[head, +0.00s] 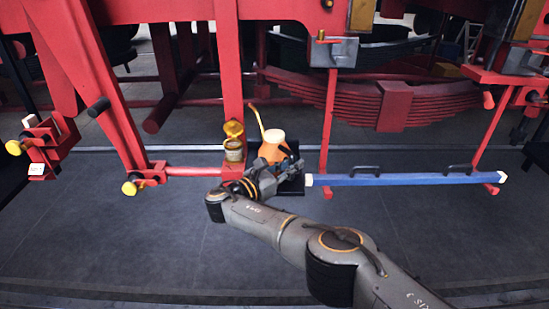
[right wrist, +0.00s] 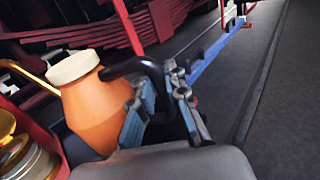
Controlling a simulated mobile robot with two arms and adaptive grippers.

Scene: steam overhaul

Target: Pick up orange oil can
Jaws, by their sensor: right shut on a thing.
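The orange oil can (head: 271,152) has a cream lid, a thin yellow spout and a black handle. It stands out at the middle of the head view, in front of the red frame. It also shows large in the right wrist view (right wrist: 98,112), slightly tilted in the picture. My right gripper (head: 288,168) is at the can's right side. In the right wrist view its fingers (right wrist: 160,88) are closed around the black handle (right wrist: 152,72). The can's lower part is hidden by my arm, so I cannot tell whether it touches what is beneath. My left gripper is not in view.
A dark flat support (head: 291,188) lies beneath the can area. A long blue bar with black handles (head: 400,180) extends right. Open grey floor (head: 120,240) lies in front.

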